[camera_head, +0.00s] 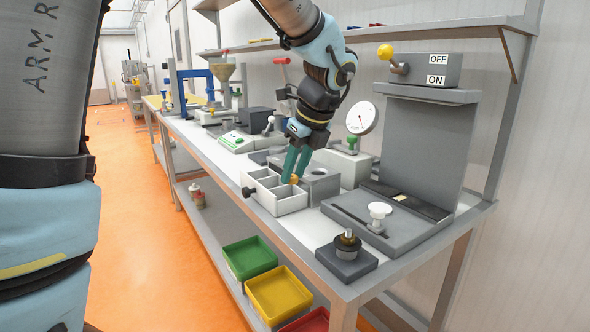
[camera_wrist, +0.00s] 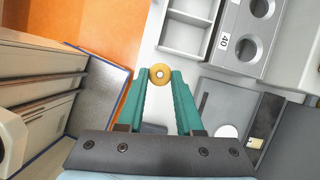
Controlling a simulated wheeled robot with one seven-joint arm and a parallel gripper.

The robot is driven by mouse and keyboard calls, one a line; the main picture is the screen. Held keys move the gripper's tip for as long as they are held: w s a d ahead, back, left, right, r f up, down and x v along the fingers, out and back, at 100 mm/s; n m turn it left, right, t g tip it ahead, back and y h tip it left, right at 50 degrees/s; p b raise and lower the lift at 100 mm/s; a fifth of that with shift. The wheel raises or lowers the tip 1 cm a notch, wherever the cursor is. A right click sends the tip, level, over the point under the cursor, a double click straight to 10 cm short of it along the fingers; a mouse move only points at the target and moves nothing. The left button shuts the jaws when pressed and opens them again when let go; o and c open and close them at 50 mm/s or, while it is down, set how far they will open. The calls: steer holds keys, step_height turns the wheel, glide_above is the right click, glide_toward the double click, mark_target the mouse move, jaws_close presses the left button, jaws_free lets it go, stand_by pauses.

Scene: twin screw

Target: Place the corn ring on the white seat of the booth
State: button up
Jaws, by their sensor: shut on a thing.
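The corn ring is a small yellow ring with a hole; it shows between my fingertips in the wrist view (camera_wrist: 159,75) and at their lower end in the head view (camera_head: 294,180). My gripper (camera_wrist: 159,78) has green fingers shut on the ring, above or at the divided grey-white tray (camera_head: 290,202); I cannot tell whether the ring touches it. The booth (camera_head: 421,140) is a tall grey stand with an OFF/ON lever box on top. A white round-topped seat (camera_head: 379,210) stands empty on its base, to the right of my gripper. It also shows in the wrist view (camera_wrist: 228,131).
A grey block with round holes (camera_head: 320,184) stands beside the tray. A dial gauge (camera_head: 361,118) is behind. A dark block with a knob (camera_head: 347,246) sits at the front edge. Green (camera_head: 250,258) and yellow (camera_head: 279,294) bins are on the lower shelf.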

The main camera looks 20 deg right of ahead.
steer(key=w+a+f+n+g, duration=0.2)
steer(key=a+f+n+g, duration=0.1)
steer(key=a+f+n, duration=0.7)
steer(key=w+a+f+n+g+h, duration=0.1)
steer(key=w+a+f+n+g, duration=0.2)
steer(key=a+f+n, duration=0.8)
steer(key=w+a+f+n+g, duration=0.2)
steer(key=a+f+n+g, duration=0.1)
steer(key=a+f+n, duration=0.8)
steer(key=shift+w+a+f+h, duration=0.15)
steer(key=shift+a+f+h, duration=0.15)
steer(key=shift+a+f, duration=0.55)
